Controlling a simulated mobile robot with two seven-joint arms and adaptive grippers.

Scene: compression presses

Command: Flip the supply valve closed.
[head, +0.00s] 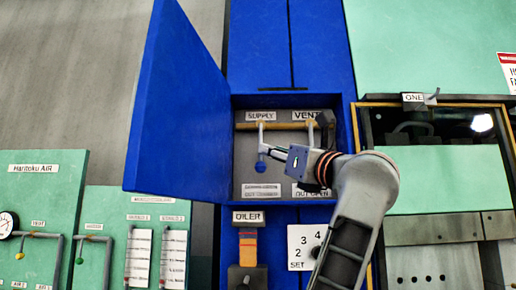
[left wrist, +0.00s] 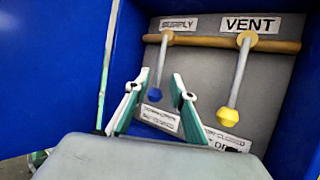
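The supply valve is a grey lever ending in a blue knob (head: 260,166), hanging down from a brass pipe under the SUPPLY label inside an open blue cabinet. The blue knob (left wrist: 154,95) also shows in the left wrist view. My left gripper (head: 268,150) reaches in from the right in the head view. In the left wrist view its fingers (left wrist: 157,97) are open, with the supply lever and knob showing in the gap between them. I cannot tell whether either finger touches it. My right gripper is not in view.
The vent lever with a yellow knob (left wrist: 227,117) hangs close to the right of the supply lever. The cabinet door (head: 180,105) stands open on the left. The brass pipe (left wrist: 205,41) runs above both levers. The OILER panel (head: 248,216) is below.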

